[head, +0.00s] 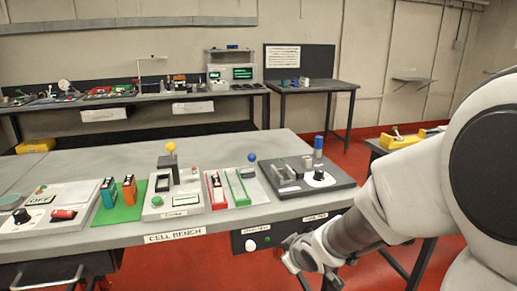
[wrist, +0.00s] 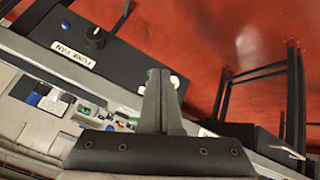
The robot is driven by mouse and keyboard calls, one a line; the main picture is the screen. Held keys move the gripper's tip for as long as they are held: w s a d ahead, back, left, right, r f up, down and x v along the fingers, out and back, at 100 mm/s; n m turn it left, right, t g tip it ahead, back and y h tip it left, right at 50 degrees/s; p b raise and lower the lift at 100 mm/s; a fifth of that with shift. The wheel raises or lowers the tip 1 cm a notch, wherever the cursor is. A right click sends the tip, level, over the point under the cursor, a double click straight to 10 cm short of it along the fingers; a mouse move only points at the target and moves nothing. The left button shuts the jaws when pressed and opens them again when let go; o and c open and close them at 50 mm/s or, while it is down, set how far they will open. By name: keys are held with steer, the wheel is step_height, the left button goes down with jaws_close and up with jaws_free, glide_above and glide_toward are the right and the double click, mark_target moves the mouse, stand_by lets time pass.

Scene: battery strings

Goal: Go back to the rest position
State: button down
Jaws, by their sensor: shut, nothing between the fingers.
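My gripper (head: 294,262) hangs in front of the bench's front edge, at the lower right in the head view, beside the dark under-bench control panel (head: 240,240). In the wrist view my gripper (wrist: 160,76) has its fingers together with nothing between them. The wrist view shows the panel's black knob (wrist: 95,37) above a label reading FUME FAN (wrist: 73,53). A green button and a white button are partly hidden behind the fingertips there. In the head view, the white button (head: 250,245) and green button (head: 267,240) show left of my gripper.
The cell bench (head: 110,240) holds a grey unit with a yellow ball (head: 171,147), red and green slotted trays (head: 228,186), and a dark plate (head: 335,193) with a blue cylinder. A side table (head: 376,147) stands behind my arm.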

steer(key=s+d+r+m+h, duration=0.3)
steer(key=s+d+r+m, duration=0.3)
steer(key=s+r, duration=0.4)
steer(key=s+d+r+m+g, duration=0.1)
steer(key=s+r+m+g, duration=0.15)
steer(key=s, duration=0.85)
step_height(320, 180, up, 18)
steer(key=y+p, duration=0.1)
steer(key=p, duration=1.6)
steer(key=shift+s+r+p, duration=0.25)
steer(key=shift+s+p, duration=0.1)
steer(key=shift+s, duration=0.05)
